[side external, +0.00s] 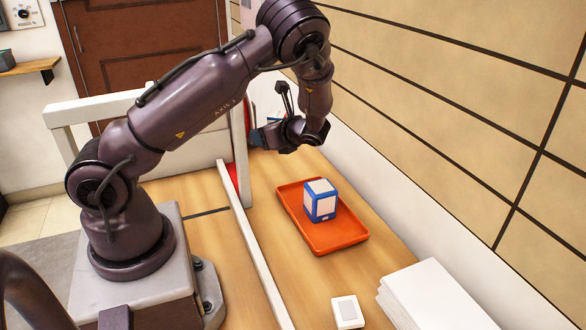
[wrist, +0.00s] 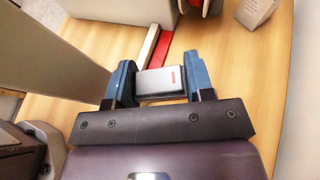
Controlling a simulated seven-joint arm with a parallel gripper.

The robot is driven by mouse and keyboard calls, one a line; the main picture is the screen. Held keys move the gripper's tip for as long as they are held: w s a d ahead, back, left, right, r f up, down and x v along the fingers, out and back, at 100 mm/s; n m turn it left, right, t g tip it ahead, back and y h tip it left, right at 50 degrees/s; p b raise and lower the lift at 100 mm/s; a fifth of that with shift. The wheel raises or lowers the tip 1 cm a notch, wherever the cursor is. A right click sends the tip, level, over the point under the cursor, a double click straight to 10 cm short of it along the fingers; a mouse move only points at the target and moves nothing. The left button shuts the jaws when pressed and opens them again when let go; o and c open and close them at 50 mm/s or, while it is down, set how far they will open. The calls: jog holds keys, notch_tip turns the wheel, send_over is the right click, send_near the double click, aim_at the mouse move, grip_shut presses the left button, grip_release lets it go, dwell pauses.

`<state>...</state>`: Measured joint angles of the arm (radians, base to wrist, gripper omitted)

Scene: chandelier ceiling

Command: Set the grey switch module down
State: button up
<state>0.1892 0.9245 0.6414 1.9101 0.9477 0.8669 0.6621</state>
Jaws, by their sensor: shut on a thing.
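In the side view my gripper (side external: 262,137) hangs over the far part of the wooden table, beyond the orange tray. The module is hard to make out there. The height of the module above the table cannot be told.
An orange tray (side external: 341,240) holds a blue and white box (side external: 320,203). A white switch-like piece (side external: 347,312) and a white stack (side external: 430,295) lie nearer. A white frame (side external: 240,215) runs beside the arm. A red strip (wrist: 163,46) lies just ahead of the gripper.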

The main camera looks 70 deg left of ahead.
jog(key=w+a+f, duration=0.6)
jog(key=w, duration=0.1)
send_over(292, 167)
notch_tip(292, 167, down, 5)
jog(key=shift+s+d+f, duration=0.1)
jog(key=shift+f, duration=1.65)
jog(key=shift+f, duration=0.15)
jog(key=o, duration=0.9)
